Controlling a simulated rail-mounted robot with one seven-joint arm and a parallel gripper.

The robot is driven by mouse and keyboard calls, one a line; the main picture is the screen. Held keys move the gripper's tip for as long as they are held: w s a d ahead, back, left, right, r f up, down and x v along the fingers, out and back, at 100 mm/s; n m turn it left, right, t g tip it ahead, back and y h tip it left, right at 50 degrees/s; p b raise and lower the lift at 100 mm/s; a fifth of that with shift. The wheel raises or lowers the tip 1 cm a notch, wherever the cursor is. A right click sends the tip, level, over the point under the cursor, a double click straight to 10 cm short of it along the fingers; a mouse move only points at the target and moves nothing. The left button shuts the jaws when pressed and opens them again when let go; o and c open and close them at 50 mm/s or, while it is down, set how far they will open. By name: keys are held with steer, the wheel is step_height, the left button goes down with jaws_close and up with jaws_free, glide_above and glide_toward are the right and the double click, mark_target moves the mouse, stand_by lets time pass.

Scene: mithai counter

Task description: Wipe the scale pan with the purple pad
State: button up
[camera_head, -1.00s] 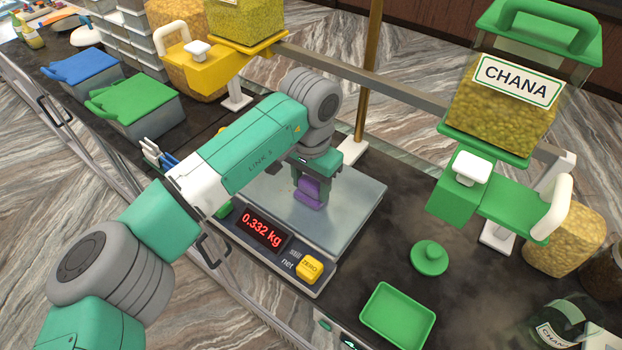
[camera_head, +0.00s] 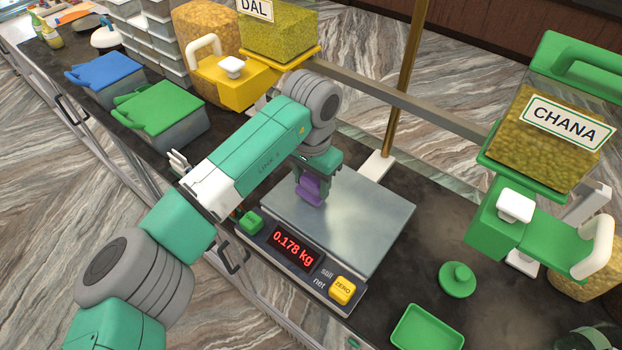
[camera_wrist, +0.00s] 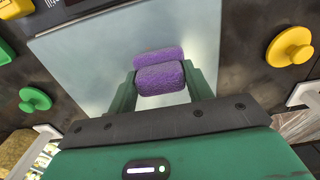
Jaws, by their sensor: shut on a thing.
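The purple pad (camera_head: 312,188) is held in my gripper (camera_head: 311,177), which is shut on it. The pad is at the scale pan (camera_head: 362,222), toward the pan's left part in the head view. The pan is a flat grey metal plate. The scale's red display (camera_head: 295,249) reads 0.178 kg. In the wrist view the purple pad (camera_wrist: 160,78) sits between the two green fingers, with the pale pan (camera_wrist: 85,60) behind it. The arm hides part of the pan's left and far edges.
A yellow ZERO button (camera_head: 342,290) and a green block (camera_head: 251,222) are at the scale's front. A green knobbed disc (camera_head: 457,279) and a green tray (camera_head: 427,328) lie to the right. The chana dispenser (camera_head: 545,145) and dal dispenser (camera_head: 279,30) stand behind on a rail.

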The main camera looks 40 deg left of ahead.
steer(key=shift+w+d+r+p, duration=0.1)
steer(key=shift+r+p, duration=2.55)
steer(key=shift+r, duration=0.65)
steer(key=shift+d, duration=0.1)
